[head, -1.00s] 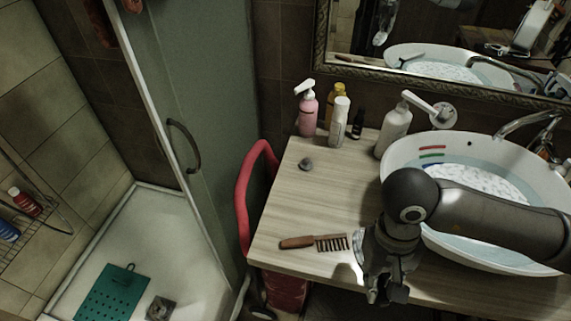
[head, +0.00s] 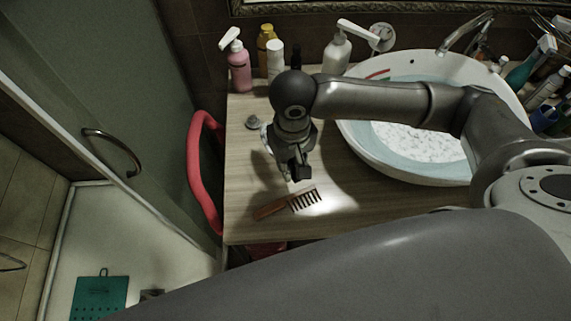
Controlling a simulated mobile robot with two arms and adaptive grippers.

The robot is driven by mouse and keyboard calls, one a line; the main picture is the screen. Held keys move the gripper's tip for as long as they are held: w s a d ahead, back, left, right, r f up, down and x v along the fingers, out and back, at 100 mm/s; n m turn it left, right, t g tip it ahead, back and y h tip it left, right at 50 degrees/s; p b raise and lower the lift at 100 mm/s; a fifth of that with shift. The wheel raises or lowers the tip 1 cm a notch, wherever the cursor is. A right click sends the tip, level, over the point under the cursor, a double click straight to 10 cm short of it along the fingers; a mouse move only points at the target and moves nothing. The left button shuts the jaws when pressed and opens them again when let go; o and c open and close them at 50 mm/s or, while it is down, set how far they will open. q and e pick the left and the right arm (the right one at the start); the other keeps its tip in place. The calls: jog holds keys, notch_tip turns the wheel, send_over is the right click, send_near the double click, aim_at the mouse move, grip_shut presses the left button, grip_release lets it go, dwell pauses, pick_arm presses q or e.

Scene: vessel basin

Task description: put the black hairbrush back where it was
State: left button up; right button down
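I cannot make out a black hairbrush in the head view. A brown-handled comb (head: 272,209) with dark teeth lies flat on the wooden counter (head: 245,180), near its front edge. My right gripper (head: 300,174) points down just behind the comb, above the counter. Its fingers are dark and partly hidden by the wrist, so I cannot tell whether they are open or hold anything. My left gripper is not in view.
The white basin (head: 352,150) stands right of my gripper, with my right arm crossing over it. A pink pump bottle (head: 239,70) and other bottles line the back wall. A small grey object (head: 252,122) sits at the counter's left. A red curved rail (head: 197,175) borders the left edge.

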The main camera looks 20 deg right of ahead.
jog(key=w+f, duration=0.1)
jog(key=w+f+b, duration=0.1)
jog(key=f, duration=0.1)
jog(key=shift+w+d+f, duration=0.1)
jog(key=shift+w+f, duration=0.05)
jog(key=shift+w, duration=0.05)
jog(key=shift+w+f, duration=0.35)
jog(key=shift+f, duration=0.1)
jog(key=shift+w+f+b, duration=0.15)
jog(key=shift+f+b, duration=0.2)
jog(key=shift+f, duration=1.15)
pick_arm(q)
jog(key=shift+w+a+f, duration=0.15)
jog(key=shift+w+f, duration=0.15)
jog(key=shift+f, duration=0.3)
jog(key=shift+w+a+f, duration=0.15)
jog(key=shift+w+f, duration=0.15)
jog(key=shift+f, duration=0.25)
pick_arm(e)
jog(key=shift+f+b, duration=0.65)
jog(key=shift+b, duration=0.35)
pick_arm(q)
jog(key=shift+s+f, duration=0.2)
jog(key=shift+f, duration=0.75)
pick_arm(e)
jog(key=c, duration=1.3)
grip_release()
jog(key=shift+c, duration=0.2)
